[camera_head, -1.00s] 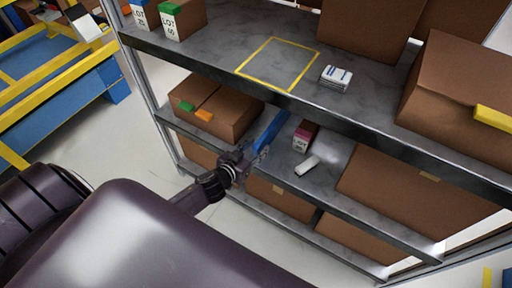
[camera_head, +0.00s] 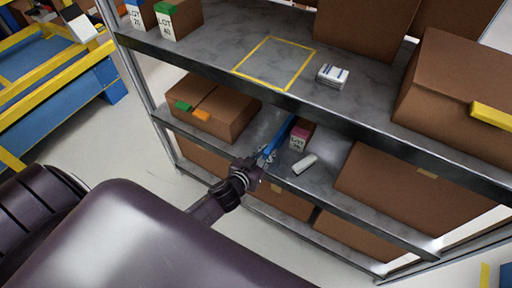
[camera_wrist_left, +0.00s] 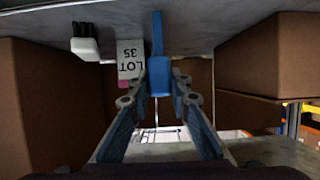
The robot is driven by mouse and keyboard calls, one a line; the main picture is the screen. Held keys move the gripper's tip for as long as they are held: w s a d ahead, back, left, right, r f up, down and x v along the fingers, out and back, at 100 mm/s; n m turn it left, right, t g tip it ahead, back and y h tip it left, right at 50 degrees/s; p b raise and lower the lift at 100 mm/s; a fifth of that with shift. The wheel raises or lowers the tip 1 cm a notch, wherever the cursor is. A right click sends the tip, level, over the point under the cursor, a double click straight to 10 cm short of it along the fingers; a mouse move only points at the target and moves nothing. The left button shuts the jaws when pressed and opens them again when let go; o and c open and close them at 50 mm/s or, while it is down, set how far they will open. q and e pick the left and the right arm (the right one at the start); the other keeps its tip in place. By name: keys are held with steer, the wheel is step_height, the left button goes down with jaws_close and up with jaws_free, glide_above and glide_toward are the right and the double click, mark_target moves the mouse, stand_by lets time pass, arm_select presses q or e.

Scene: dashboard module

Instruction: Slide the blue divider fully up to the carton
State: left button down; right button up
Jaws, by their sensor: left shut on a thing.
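The blue divider (camera_head: 279,135) stands on the middle shelf, running from the front edge toward the back. My left gripper (camera_head: 264,159) is shut on its front end; the hold also shows in the left wrist view (camera_wrist_left: 159,98). A small carton with a pink top and a LOT label (camera_head: 300,137) stands just right of the divider. In the wrist view the divider (camera_wrist_left: 158,62) is close beside this carton (camera_wrist_left: 130,60); I cannot tell whether they touch. A larger brown carton (camera_head: 214,107) with green and orange tape is to the left, apart from the divider. My right gripper is not in view.
A small white item (camera_head: 306,163) lies on the middle shelf (camera_head: 325,178), right of the gripper and in front of the small carton. A big brown box (camera_head: 405,195) fills the shelf's right part. The upper shelf's front edge (camera_head: 285,102) overhangs the divider. Bare shelf lies left of the divider.

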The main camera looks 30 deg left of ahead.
arm_select(q)
steer(key=shift+d, duration=1)
steer(key=c, duration=1.8)
jaws_free()
steer(key=shift+d, duration=0.15)
steer(key=shift+o, duration=0.2)
steer(key=shift+s+r, duration=0.15)
steer(key=shift+s, duration=0.4)
steer(key=v, duration=1.1)
